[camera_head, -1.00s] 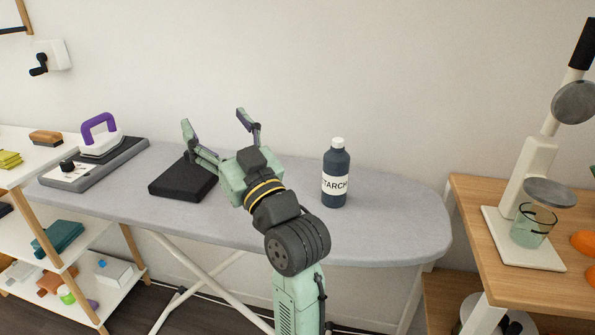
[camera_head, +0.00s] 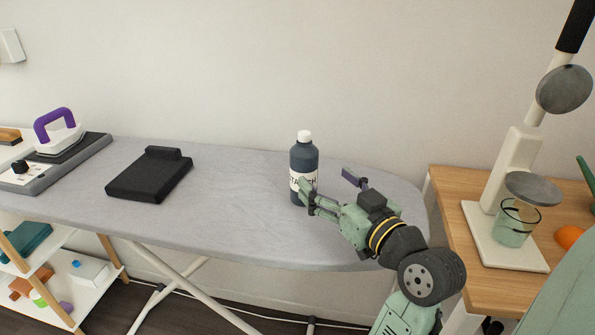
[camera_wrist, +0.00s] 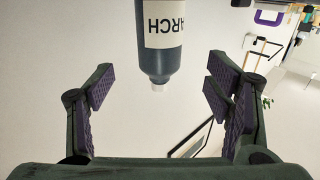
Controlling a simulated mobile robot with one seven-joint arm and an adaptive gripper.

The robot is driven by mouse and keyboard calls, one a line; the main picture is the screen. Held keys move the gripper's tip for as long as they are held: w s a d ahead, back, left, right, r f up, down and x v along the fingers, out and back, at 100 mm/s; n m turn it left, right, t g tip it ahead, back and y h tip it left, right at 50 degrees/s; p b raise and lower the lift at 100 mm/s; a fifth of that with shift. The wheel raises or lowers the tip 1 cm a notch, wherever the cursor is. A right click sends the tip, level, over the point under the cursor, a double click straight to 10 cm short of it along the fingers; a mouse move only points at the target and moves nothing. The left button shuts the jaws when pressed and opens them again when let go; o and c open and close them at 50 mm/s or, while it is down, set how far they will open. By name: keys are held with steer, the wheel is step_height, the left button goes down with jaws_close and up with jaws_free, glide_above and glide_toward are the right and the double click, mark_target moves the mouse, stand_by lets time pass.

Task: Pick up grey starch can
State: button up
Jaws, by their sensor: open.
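The grey starch can (camera_head: 304,162) is a dark blue-grey bottle with a white cap and a white label. It stands upright on the ironing board (camera_head: 240,200). My gripper (camera_head: 328,182) is open, just in front and to the right of it, and its left finger overlaps the label in the head view. In the wrist view the can (camera_wrist: 158,58) appears upside down, centred between the open fingers of my gripper (camera_wrist: 160,95) but beyond their tips. Nothing is between the fingers. The can's base is out of the wrist view.
A black flat holder (camera_head: 150,178) lies on the board to the left, with a purple-handled iron (camera_head: 62,140) on its station (camera_head: 80,165) farther left. A wooden table (camera_head: 450,190) at right carries a juice press (camera_head: 510,180) with a glass (camera_head: 516,225). The board's middle is clear.

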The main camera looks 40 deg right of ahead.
mark_target(311, 167)
steer(key=w+p, duration=0.1)
steer(key=w, duration=0.1)
steer(key=w+p, duration=0.1)
steer(key=w, duration=0.2)
steer(key=w+d+p, duration=0.1)
steer(key=w, duration=0.2)
steer(key=shift+w+r, duration=0.15)
steer(key=shift+w, duration=0.1)
steer(key=shift+w+d, duration=0.15)
steer(key=shift+w, duration=0.15)
steer(key=shift+c, duration=0.3)
steer(key=c, duration=1.5)
